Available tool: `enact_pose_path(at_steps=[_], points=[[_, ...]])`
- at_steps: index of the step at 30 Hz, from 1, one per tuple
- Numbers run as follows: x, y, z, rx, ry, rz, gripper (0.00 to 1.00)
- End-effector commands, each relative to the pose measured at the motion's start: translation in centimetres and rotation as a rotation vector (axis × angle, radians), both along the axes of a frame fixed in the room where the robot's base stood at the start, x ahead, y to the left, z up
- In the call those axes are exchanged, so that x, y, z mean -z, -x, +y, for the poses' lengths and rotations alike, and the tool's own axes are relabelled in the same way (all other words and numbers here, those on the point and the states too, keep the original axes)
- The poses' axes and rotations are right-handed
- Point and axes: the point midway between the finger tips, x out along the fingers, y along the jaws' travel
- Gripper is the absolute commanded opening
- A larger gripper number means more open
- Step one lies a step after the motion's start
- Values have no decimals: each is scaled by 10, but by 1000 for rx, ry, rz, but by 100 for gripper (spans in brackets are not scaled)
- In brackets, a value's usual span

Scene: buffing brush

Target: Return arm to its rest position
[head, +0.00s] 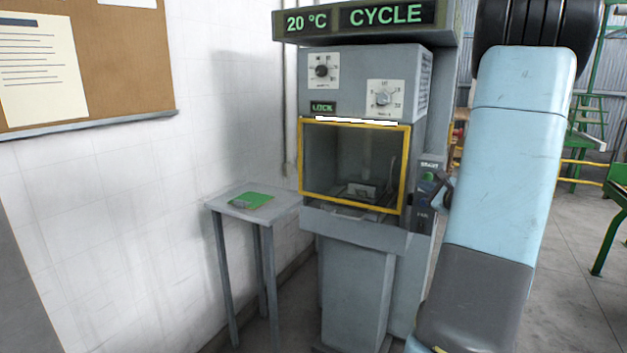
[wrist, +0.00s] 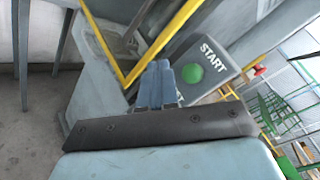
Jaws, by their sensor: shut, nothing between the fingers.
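My gripper (wrist: 161,68) shows in the wrist view with its two blue-grey fingers side by side, shut and empty. The fingertips point toward the machine's control box, just left of the green START button (wrist: 192,73); I cannot tell whether they touch anything. In the head view, my gripper (head: 446,192) is small and partly hidden beside the control box (head: 426,197) on the machine's right side. My light blue arm fills the right of the head view and hides part of the machine's side.
The grey machine (head: 352,240) shows "20 °C CYCLE" on its display (head: 360,17), a lit LOCK sign (head: 322,107) and a yellow-framed window (head: 353,165), which looks closed. A small table (head: 232,205) with a green item (head: 250,200) stands left. Open floor lies right.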

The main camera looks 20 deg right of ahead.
Motion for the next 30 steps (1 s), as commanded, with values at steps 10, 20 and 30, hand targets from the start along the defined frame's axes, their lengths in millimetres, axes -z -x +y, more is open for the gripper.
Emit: enact_pose_path(at_steps=[10, 20, 30], points=[[-21, -15, 79, -210, 98, 60, 0], [-43, 12, 263, -720, 429, 240, 0], [-41, 99, 373, -1114, 879, 413, 0]])
